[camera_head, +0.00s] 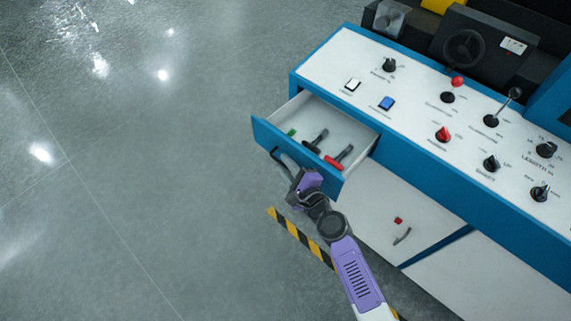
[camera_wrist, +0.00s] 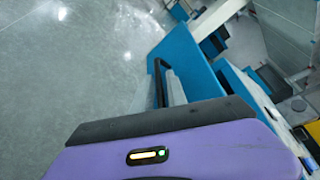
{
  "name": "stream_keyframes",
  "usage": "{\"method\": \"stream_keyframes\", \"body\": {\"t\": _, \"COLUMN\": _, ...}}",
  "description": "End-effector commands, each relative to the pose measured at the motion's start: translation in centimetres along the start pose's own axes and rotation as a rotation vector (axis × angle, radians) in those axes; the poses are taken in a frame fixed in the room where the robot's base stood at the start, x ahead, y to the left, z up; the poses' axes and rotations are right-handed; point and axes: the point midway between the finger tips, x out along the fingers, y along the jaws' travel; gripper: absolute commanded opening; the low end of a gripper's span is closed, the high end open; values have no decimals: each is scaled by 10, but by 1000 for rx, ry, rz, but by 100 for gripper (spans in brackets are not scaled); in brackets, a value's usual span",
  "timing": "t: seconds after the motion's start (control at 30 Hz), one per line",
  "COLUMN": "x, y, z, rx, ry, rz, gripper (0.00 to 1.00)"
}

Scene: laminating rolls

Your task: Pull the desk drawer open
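The desk drawer (camera_head: 292,158) is blue-fronted and stands pulled out from the blue and white desk in the head view. Several tools lie inside it, among them a black-handled one and a red-handled one. Its dark bar handle (camera_head: 283,160) is on the front face; the handle also shows in the wrist view (camera_wrist: 158,80). My gripper (camera_head: 293,179) is at the right end of this handle. In the wrist view, its pale fingers (camera_wrist: 172,88) lie on either side of the handle. Whether they press on it is hard to see.
The desk top (camera_head: 400,95) carries buttons, knobs and a lever. Below the drawer is a white cabinet door (camera_head: 400,212) with a small handle. A yellow-black striped strip (camera_head: 290,230) lies on the floor.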

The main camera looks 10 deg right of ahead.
Motion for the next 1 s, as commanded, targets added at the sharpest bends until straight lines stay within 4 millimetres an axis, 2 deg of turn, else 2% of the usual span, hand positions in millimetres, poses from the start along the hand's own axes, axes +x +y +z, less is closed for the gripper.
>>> {"method": "stream_keyframes", "body": {"t": 0.5, "x": -69, "y": 1, "z": -1, "rx": 1, "ry": 2, "rz": 1, "gripper": 18}}
{"method": "stream_keyframes", "body": {"t": 0.7, "x": -77, "y": 1, "z": -1, "rx": 0, "ry": 1, "rz": 1, "gripper": 18}}
{"method": "stream_keyframes", "body": {"t": 1.0, "x": -77, "y": 0, "z": -1, "rx": 0, "ry": 1, "rz": 1, "gripper": 18}}
